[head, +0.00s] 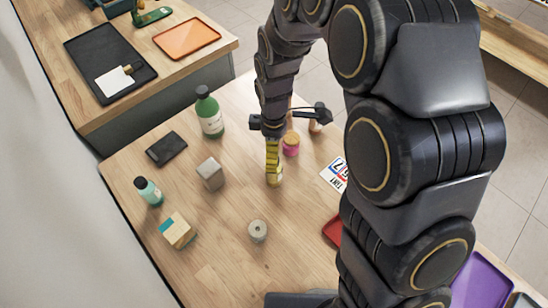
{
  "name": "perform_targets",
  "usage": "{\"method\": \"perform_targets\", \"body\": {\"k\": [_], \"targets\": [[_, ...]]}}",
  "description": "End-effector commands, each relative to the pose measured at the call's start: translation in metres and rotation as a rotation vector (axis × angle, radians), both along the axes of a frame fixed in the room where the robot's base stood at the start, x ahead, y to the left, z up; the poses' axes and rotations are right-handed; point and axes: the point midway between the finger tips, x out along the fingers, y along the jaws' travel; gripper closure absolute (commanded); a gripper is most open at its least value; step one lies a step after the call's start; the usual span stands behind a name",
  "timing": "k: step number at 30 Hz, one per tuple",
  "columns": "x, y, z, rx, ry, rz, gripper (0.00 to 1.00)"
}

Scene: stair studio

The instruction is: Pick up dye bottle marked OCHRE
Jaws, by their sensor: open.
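My gripper (274,180) reaches straight down to the middle of the wooden table, with yellow ribbed fingers under a dark wrist. It is open, though the gap between its fingers is hard to see from here. A green bottle (211,115) with a dark cap and pale label stands left of and behind it. A smaller teal bottle (150,193) with a dark cap stands at the table's left edge. A pink jar (290,147) with a tan top stands just right of the fingers. I cannot read OCHRE on any label. My arm hides much of the right side.
A grey block (211,174), a wooden cube (178,231), a grey ring-like piece (257,231) and a dark flat slab (166,149) lie on the table (215,270). A printed card (336,174) and a red tray (331,231) are to the right. An orange tray (187,38) is on another table.

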Motion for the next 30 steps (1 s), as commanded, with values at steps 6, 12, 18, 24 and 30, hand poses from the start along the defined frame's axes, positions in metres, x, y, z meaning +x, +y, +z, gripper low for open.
{"method": "perform_targets", "body": {"k": [6, 12, 18, 24, 30], "targets": [[-0.001, 0.0, -0.024, -0.003, 0.004, 0.004, 0.2], [0.0, 0.001, -0.041, -0.002, 0.003, 0.002, 0.2], [0.0, 0.002, -0.07, -0.002, 0.004, 0.001, 0.2], [0.001, 0.002, -0.077, 0.0, 0.001, 0.0, 0.2], [0.001, 0.002, -0.076, 0.0, 0.0, 0.001, 0.63]]}}
